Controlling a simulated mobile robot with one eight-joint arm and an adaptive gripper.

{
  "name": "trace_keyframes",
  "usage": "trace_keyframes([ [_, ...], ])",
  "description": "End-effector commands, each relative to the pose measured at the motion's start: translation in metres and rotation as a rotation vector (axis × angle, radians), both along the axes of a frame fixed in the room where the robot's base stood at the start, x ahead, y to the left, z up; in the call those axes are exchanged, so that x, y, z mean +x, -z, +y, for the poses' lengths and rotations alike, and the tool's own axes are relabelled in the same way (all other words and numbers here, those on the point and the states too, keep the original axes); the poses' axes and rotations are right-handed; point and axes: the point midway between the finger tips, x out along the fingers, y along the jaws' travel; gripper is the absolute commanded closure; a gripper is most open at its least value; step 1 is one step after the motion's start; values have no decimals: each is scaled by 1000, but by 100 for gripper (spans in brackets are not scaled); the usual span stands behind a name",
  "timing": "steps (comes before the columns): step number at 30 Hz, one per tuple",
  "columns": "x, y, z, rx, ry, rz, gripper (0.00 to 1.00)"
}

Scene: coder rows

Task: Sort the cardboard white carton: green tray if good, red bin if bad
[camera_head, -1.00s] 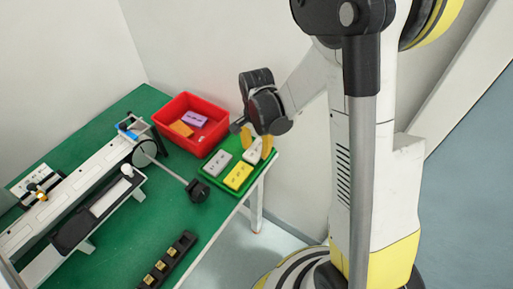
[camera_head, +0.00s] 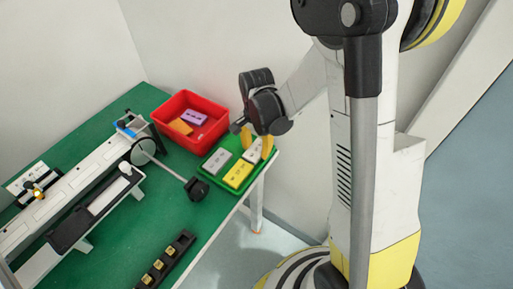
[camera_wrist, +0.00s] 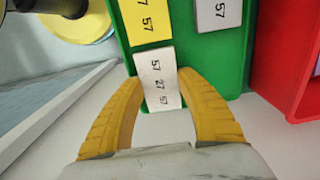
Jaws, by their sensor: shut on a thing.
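The white carton (camera_wrist: 158,80) is between the two yellow fingers of my gripper (camera_wrist: 160,92) in the wrist view. Its upper face shows the printed numbers 57, 27 and 57. In the head view my gripper (camera_head: 257,150) is over the right end of the green tray (camera_head: 208,174), and the white carton (camera_head: 253,152) is partly hidden by a finger. The carton is at the tray's edge; I cannot tell whether it touches the tray floor. The red bin (camera_head: 178,103) stands behind the tray, to its left.
A yellow carton (camera_head: 237,174) and a grey carton (camera_head: 217,161) lie in the tray beside the white one. Purple (camera_head: 194,118) and orange (camera_head: 181,127) pieces lie in the bin. A conveyor-like machine (camera_head: 70,200) and a black strip (camera_head: 165,262) stand on the green table.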

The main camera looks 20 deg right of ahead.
Motion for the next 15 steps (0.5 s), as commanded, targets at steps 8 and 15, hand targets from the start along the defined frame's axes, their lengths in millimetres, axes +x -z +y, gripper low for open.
trace_keyframes([
  [8,0,0,0,0,0,0,45],
  [15,0,0,0,0,0,0,32],
])
